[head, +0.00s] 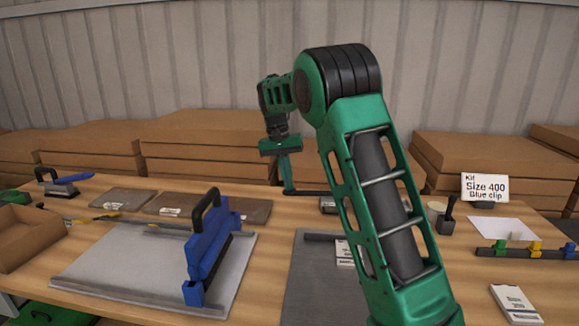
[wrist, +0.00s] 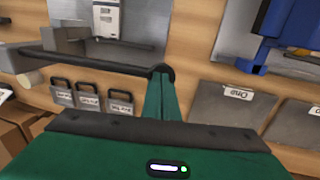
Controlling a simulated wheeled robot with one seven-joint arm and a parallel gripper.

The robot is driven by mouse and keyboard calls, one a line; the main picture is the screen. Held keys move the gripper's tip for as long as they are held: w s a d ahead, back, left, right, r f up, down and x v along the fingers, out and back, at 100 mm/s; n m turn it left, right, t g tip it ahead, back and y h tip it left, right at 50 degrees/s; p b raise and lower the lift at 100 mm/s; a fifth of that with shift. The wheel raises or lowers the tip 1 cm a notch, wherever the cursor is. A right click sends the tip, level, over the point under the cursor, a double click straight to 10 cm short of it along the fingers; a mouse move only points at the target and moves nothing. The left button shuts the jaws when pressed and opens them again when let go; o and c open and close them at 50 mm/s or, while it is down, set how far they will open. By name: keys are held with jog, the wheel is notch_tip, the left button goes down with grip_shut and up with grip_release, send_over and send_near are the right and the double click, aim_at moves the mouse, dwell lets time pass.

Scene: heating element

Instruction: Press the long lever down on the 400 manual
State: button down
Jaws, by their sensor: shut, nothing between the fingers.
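A long dark lever (wrist: 95,63) belongs to the grey machine that I take to be the 400 manual, with a flat grey plate (head: 308,285) and a white label (head: 345,253). In the wrist view the lever reaches from a grey block (wrist: 68,36) at the upper left to a round black end. My gripper (head: 288,188) is shut and empty, pointing down at the lever's free end. In the wrist view the green fingertips (wrist: 162,76) overlap that black end; I cannot tell whether they touch. In the head view my arm hides the lever's pivot side.
A blue-handled machine (head: 210,250) on a grey plate stands at the left. Flat grey mats (head: 235,209) lie behind it. Small handled blocks (wrist: 88,95) stand beside the lever. A sign (head: 485,187) and a coloured clip rack (head: 535,251) are at the right. Cardboard stacks (head: 205,145) line the back.

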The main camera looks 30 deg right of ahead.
aim_at(288, 194)
notch_tip(288, 194, down, 4)
jog(key=shift+a+r+g+h, duration=0.15)
jog(key=shift+g+h, duration=0.25)
jog(key=shift+h, duration=0.1)
jog(key=shift+s+f, duration=0.2)
jog(key=shift+f, duration=0.3)
jog(key=v, duration=1.5)
jog(key=shift+w, duration=0.2)
jog(key=shift+r, duration=0.15)
